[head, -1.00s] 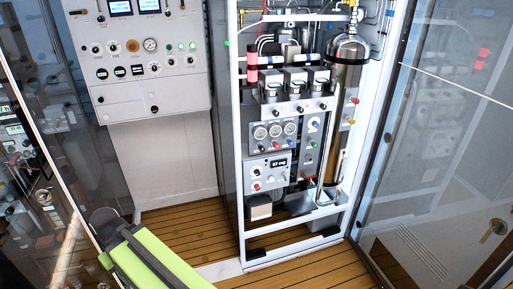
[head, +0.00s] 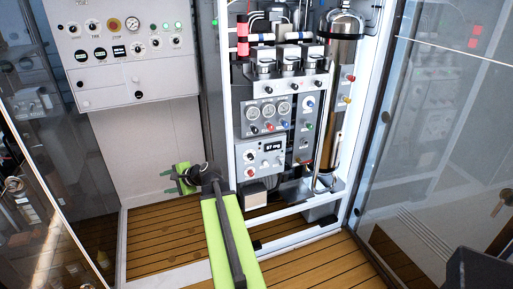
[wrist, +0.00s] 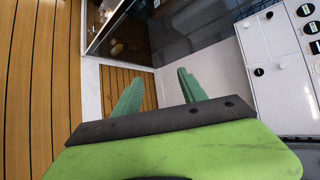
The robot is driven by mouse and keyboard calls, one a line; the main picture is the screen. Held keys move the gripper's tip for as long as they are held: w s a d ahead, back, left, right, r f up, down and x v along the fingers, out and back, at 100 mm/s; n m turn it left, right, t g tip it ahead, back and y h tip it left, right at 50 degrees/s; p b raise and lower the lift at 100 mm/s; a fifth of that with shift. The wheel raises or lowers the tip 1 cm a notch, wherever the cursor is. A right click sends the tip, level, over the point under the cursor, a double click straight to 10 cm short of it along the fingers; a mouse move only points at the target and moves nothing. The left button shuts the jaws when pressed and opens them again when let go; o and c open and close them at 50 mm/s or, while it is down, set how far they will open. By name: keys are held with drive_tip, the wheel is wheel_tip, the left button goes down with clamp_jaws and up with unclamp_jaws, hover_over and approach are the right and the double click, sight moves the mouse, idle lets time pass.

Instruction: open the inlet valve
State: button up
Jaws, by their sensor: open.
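The fill panel (head: 278,91) stands in an open white-framed cabinet in the middle of the head view. It carries gauges, a "57 mg" display (head: 272,147) and several small knobs, among them a blue knob (head: 310,104), a green knob (head: 308,125), a red knob (head: 351,78) and a yellow knob (head: 346,100). I cannot tell which is the inlet valve; no label is readable. My gripper (head: 178,180) is left of the cabinet, low before a pale wall, pointing left and away from the knobs. In the wrist view its green fingers (wrist: 158,85) are apart and empty.
A metal cylinder (head: 340,80) stands at the cabinet's right side. A grey control panel (head: 120,60) hangs on the wall at left. Glass doors stand at the far left and right (head: 440,140). The wooden floor (head: 160,235) is clear.

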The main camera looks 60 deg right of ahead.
drive_tip(key=s+d+m+t+h+b, duration=0.1)
drive_tip(key=s+d+m+h, duration=0.15)
drive_tip(key=d, duration=0.45)
drive_tip(key=s+d+m+t+h+b, duration=0.1)
drive_tip(key=s+d+m, duration=0.25)
drive_tip(key=d, duration=0.25)
drive_tip(key=m+h+b, duration=0.4)
drive_tip(key=m+h, duration=0.5)
drive_tip(key=m, duration=0.5)
approach(255, 131)
drive_tip(key=x, duration=0.9)
drive_tip(key=shift+w+d, duration=0.1)
drive_tip(key=shift+d, duration=0.1)
clamp_jaws()
